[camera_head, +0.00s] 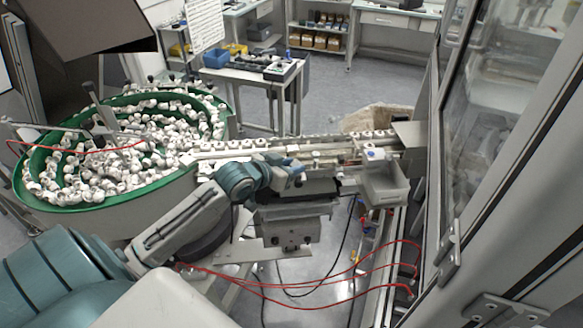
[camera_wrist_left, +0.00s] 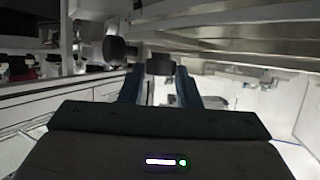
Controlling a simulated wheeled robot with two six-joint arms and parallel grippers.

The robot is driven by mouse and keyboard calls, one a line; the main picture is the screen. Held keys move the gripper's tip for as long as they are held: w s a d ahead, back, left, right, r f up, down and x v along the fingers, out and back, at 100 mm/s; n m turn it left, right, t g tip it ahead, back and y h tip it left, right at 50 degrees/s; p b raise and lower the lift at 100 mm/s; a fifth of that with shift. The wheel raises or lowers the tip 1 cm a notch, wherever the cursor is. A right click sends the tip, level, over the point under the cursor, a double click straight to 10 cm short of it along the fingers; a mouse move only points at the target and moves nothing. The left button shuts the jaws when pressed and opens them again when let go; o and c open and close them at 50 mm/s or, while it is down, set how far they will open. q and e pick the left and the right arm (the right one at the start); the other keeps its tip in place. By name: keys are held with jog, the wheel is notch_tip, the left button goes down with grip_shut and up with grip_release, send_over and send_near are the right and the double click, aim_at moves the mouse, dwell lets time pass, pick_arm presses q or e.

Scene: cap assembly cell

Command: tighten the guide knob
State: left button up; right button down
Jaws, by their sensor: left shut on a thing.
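The guide knob (camera_wrist_left: 159,65) is a dark round knob in the left wrist view, on the underside or side of a metal rail. My left gripper (camera_wrist_left: 158,75) has one finger on each side of it and is shut on it. In the head view my left gripper (camera_head: 298,174) reaches from the left to the near side of the linear track (camera_head: 255,148); the knob itself is hidden or too small to tell there. A second dark knob (camera_wrist_left: 116,48) sits to the left in the wrist view, outside the fingers. My right gripper is not in view.
A green-rimmed bowl feeder (camera_head: 75,198) full of white caps stands at the left. A grey tray (camera_head: 384,187) hangs at the track's right end. Red hoses (camera_head: 330,288) loop below. A glazed machine frame (camera_head: 500,180) closes off the right. Workbenches stand behind.

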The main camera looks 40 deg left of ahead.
aim_at(292, 165)
pick_arm(q)
jog(key=shift+a+m+h+b, duration=0.1)
jog(key=shift+m+h+b, duration=0.4)
jog(key=shift+h+b, duration=0.1)
jog(key=o, duration=1)
jog(key=v, duration=0.4)
jog(key=shift+s+a+b, duration=0.15)
jog(key=shift+s+b, duration=0.1)
jog(key=shift+b, duration=0.1)
jog(key=shift+p+v, duration=0.8)
jog(key=shift+v, duration=0.7)
